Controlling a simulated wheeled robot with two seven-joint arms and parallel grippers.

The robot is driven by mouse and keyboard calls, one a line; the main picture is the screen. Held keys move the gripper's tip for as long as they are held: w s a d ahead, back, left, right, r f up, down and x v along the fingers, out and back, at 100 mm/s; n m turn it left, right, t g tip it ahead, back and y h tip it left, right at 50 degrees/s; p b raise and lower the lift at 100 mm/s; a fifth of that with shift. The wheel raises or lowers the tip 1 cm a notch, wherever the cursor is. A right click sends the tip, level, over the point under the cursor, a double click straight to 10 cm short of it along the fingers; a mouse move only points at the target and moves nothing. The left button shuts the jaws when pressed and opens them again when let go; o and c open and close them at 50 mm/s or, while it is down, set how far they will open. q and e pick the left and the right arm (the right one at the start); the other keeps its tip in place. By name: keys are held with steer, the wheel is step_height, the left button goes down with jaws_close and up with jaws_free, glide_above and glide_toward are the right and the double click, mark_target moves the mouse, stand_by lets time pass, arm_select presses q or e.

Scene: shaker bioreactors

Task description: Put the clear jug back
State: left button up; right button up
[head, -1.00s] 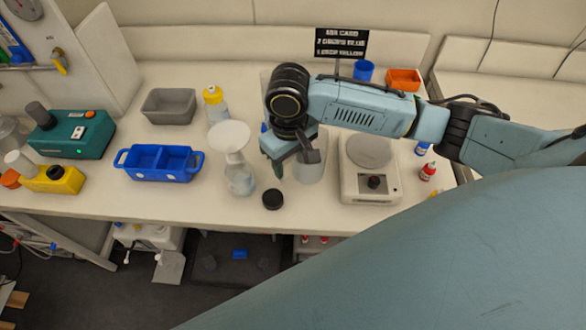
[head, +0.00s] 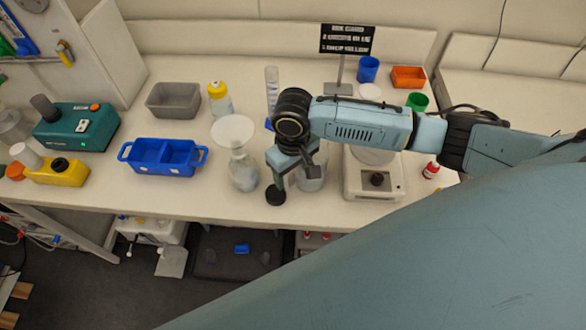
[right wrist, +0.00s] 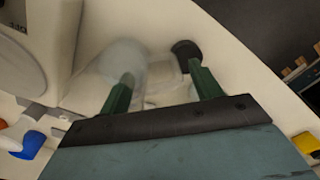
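The clear jug (head: 312,181) stands on the bench left of the white scale, partly hidden by my right gripper in the head view. It also shows in the right wrist view as a pale see-through shape (right wrist: 122,62) beside the left finger. My right gripper (head: 288,178) is low over the bench, pointing down, with one finger near a black cap. In the right wrist view its green fingers (right wrist: 162,88) are spread apart. Something see-through shows between them, likely part of the jug, but I cannot tell whether they touch it. My left gripper is not in view.
A clear flask with funnel (head: 242,172) stands close on the left. The black cap (head: 275,197) lies near the front edge. The white scale (head: 375,182) is on the right. A blue bin (head: 163,157), grey bin (head: 173,100) and measuring cylinder (head: 271,88) are around. A sign (head: 346,40) stands behind.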

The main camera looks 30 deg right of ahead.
steer(key=shift+o, duration=0.2)
steer(key=shift+r, duration=0.1)
step_height(320, 180, up, 12)
stand_by(0.5)
